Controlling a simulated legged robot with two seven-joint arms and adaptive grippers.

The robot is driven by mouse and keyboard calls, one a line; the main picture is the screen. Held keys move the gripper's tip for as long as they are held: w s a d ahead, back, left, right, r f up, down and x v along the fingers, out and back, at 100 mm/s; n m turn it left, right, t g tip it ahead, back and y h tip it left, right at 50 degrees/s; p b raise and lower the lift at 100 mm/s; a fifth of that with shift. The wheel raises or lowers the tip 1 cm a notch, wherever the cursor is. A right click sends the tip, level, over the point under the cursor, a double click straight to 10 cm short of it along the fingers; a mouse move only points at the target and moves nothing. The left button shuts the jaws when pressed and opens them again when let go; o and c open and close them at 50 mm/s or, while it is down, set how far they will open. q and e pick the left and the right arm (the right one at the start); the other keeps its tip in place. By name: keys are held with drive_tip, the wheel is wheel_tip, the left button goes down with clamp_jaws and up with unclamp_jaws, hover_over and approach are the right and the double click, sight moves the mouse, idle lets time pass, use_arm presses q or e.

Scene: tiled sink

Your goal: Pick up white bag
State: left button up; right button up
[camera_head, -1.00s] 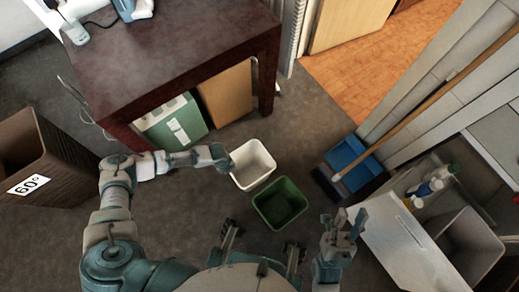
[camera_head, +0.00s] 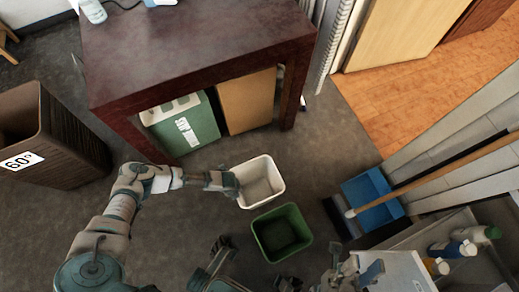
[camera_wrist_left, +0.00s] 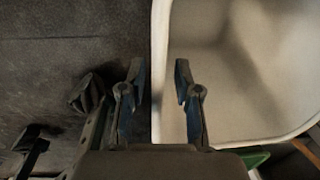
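No clear white bag shows; the white thing at my left gripper looks like an open white bin (camera_head: 261,184) on the floor. It also fills the right of the left wrist view (camera_wrist_left: 245,75). My left gripper (camera_head: 228,183) is at the bin's left wall. In the left wrist view its two fingers (camera_wrist_left: 157,85) are apart, with the bin's rim between them; I see no firm grip. My right gripper (camera_head: 353,262) is low in the head view, right of the green bin, with its fingers apart and nothing between them.
A green bin (camera_head: 283,231) stands just in front of the white bin. A dark table (camera_head: 190,50) is behind, with a green box (camera_head: 186,131) beneath. A brown bin (camera_head: 62,145) is at left. A blue dustpan (camera_head: 371,198) and a white-sided container (camera_head: 395,272) are at right.

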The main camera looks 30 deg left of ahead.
use_arm(q)
drive_tip(key=shift+a+f, duration=0.1)
drive_tip(key=shift+f, duration=0.7)
drive_tip(key=shift+w+r, duration=0.1)
drive_tip(key=shift+r, duration=0.05)
clamp_jaws()
